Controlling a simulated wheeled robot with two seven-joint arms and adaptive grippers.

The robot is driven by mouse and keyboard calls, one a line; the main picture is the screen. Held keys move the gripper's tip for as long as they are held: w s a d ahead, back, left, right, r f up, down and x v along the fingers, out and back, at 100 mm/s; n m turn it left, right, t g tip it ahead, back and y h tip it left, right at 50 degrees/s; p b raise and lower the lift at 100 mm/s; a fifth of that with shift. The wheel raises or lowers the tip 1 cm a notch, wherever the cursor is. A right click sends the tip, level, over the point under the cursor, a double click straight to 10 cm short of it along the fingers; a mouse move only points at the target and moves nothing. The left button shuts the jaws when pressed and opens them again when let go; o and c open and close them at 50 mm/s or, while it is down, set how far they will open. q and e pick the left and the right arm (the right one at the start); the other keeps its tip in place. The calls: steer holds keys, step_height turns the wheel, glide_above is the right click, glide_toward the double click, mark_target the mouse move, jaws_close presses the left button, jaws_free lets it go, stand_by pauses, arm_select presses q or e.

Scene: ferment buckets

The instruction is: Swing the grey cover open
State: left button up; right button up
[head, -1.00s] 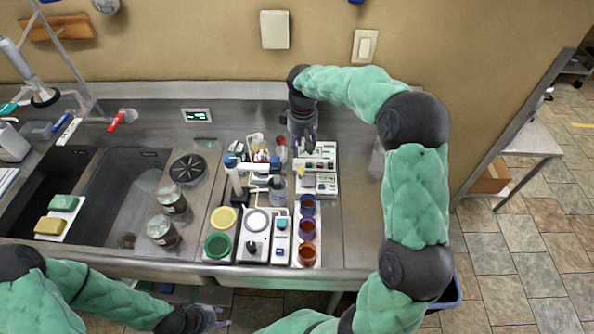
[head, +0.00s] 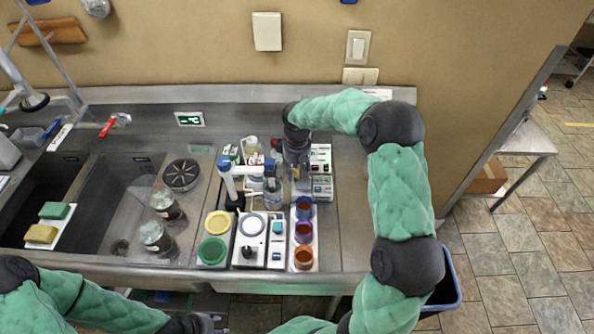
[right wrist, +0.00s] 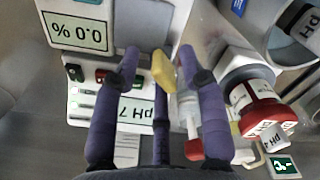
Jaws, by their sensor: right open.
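The grey cover (right wrist: 143,22) shows in the right wrist view as a flat grey panel beside a 0.0 % display (right wrist: 78,30). A yellow tab (right wrist: 163,70) stands near its edge, between my fingertips. I cannot tell whether the fingers touch it. My right gripper (right wrist: 158,64) is open, with purple fingers on either side of the tab. In the head view, my right gripper (head: 300,178) points down over the left part of the white instruments (head: 321,160) and hides much of them. My left gripper (head: 212,323) is at the bottom edge; its jaw state is unclear.
A red-capped container (right wrist: 262,110) stands close to my right gripper. Orange and purple cups (head: 303,232) stand in front, with yellow and green lids (head: 214,250) to the left. Sink basins (head: 115,200) lie further left. The counter right of the instruments (head: 350,200) is clear.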

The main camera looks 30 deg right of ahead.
jaws_close()
steer(key=shift+s+m, duration=0.1)
steer(key=shift+m, duration=2.7)
jaws_free()
steer(key=shift+r, duration=0.15)
